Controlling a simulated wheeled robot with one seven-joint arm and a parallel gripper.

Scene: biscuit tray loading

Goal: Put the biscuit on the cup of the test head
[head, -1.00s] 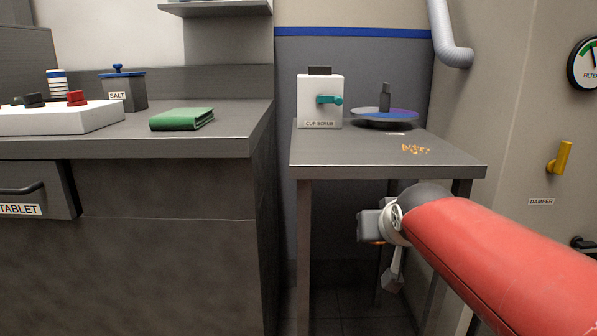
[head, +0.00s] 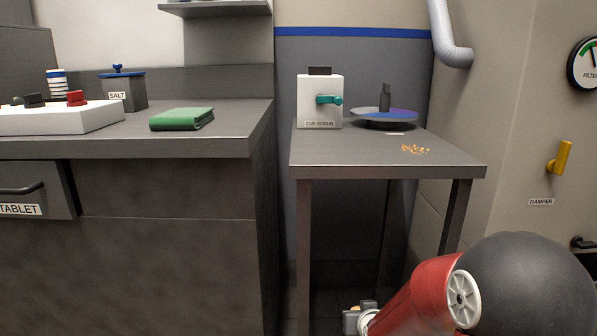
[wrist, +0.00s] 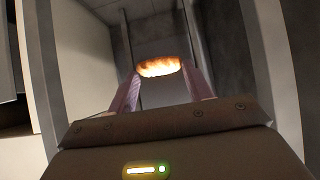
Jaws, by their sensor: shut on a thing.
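The biscuit (wrist: 158,67) is a round, golden-brown piece in the wrist view, with a bright, mottled face. My gripper (wrist: 161,75) is shut on it, with one pinkish finger on each side. In the head view my gripper (head: 358,319) is low at the bottom edge, below the side table's top, and mostly cut off or hidden by my red arm. A test head with a cup is not one I can pick out for sure. A grey post stands on a blue and purple disc (head: 375,118) on the side table.
The side table (head: 345,158) carries a white box labelled CUP SCRUB (head: 312,100) with a teal lever, and orange crumbs (head: 415,150). A counter (head: 235,140) at left holds a green cloth (head: 182,119) and salt pot (head: 124,92). A yellow damper handle (head: 561,157) is at right.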

